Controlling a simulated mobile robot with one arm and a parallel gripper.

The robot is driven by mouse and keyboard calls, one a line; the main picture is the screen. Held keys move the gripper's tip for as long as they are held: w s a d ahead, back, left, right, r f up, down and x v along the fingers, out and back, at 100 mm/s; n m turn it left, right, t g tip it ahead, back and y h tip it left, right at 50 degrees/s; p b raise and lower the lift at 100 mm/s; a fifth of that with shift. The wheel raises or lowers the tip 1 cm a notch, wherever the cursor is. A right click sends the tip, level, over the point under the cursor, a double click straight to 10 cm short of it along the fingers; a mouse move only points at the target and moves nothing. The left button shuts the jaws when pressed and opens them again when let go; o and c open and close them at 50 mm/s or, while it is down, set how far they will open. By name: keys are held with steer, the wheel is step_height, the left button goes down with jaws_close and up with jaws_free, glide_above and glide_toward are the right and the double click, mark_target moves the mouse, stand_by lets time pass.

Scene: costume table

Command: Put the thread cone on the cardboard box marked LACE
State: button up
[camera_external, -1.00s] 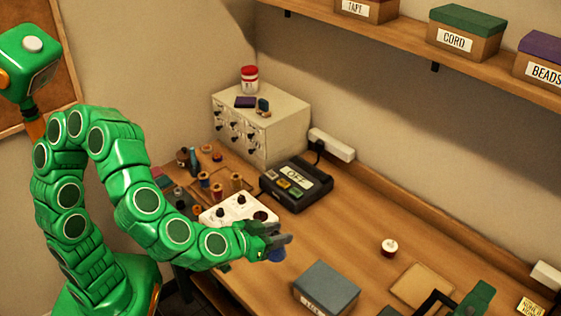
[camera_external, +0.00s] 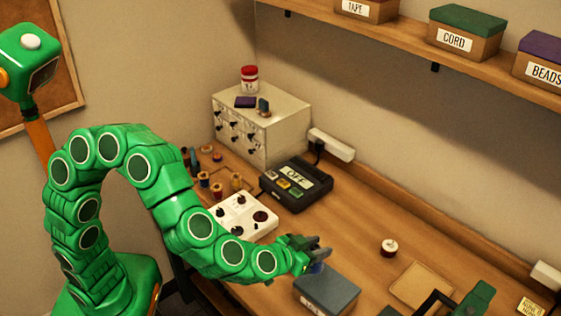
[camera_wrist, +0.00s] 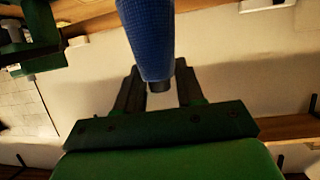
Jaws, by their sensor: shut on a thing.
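My gripper (camera_external: 316,250) is shut on the blue thread cone (camera_wrist: 150,40), which shows large between the two fingers in the wrist view. In the external view only a small blue part of the cone (camera_external: 316,268) shows below the fingers. The cardboard box (camera_external: 328,287) with a grey-blue lid is at the bottom centre of the external view. Its front label is too small to read surely. The cone is over or just behind the lid's back left edge; I cannot tell whether it touches.
Boxes marked CORD (camera_external: 463,35) and BEADS are on the shelf.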

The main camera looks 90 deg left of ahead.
steer(key=shift+w+a+f, duration=0.1)
steer(key=shift+w+f, duration=0.6)
steer(key=shift+f, duration=0.65)
steer(key=shift+w+d+f, duration=0.1)
steer(key=shift+w+f, duration=0.6)
steer(key=shift+f, duration=0.65)
steer(key=shift+w+a+f, duration=0.1)
steer(key=shift+w+f, duration=0.6)
steer(key=shift+f, duration=0.65)
steer(key=shift+f, duration=0.1)
steer(key=o, duration=1.1)
steer(key=shift+c, duration=0.2)
steer(key=shift+s+d+r, duration=0.3)
steer(key=shift+d+r, duration=0.05)
steer(key=v, duration=1.1)
